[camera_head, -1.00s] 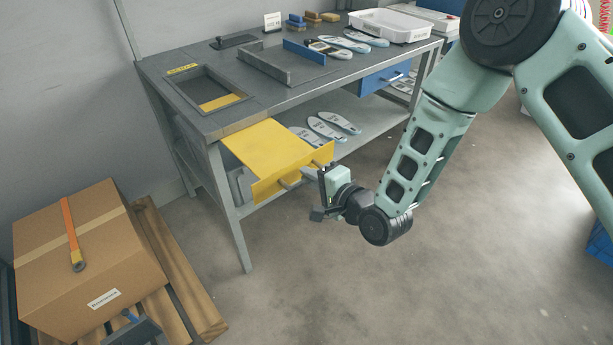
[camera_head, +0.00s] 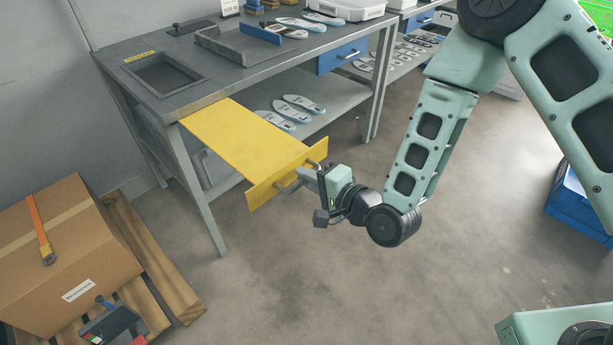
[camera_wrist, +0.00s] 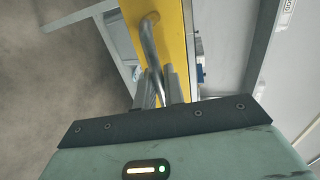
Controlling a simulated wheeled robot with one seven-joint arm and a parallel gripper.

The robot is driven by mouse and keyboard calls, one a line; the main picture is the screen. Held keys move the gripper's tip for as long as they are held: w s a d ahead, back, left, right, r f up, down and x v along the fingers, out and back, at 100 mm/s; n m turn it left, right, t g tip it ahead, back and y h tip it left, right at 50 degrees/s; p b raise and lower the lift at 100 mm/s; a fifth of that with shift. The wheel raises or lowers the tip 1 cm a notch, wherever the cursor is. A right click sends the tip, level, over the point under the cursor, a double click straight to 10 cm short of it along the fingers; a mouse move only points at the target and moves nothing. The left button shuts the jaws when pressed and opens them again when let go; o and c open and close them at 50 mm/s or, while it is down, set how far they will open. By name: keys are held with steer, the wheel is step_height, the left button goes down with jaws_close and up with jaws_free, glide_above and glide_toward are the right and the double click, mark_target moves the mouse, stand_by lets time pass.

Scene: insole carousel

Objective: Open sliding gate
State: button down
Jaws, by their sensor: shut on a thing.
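The yellow sliding gate (camera_head: 245,138) is a flat plate with an upright front panel, sticking far out from under the left end of the grey workbench top. A bar handle (camera_head: 288,186) is fixed to its front panel. My gripper (camera_head: 305,174) is shut on this handle. In the wrist view the grey curved handle (camera_wrist: 148,38) runs down between my fingers (camera_wrist: 160,92), with the yellow front panel (camera_wrist: 175,35) behind it. The opening (camera_head: 165,75) in the bench top above the gate shows a dark inside.
The grey bench (camera_head: 235,72) holds a fixture and several insoles; more insoles lie on its lower shelf. A blue drawer (camera_head: 342,56) is at its right. A cardboard box (camera_head: 70,250) on a wooden pallet stands at left. The floor before the gate is clear.

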steer(key=c, duration=1.6)
jaws_free()
steer(key=shift+c, duration=0.2)
steer(key=p+v, duration=1)
steer(key=v, duration=0.7)
steer(key=shift+s, duration=0.2)
steer(key=shift+d, duration=0.15)
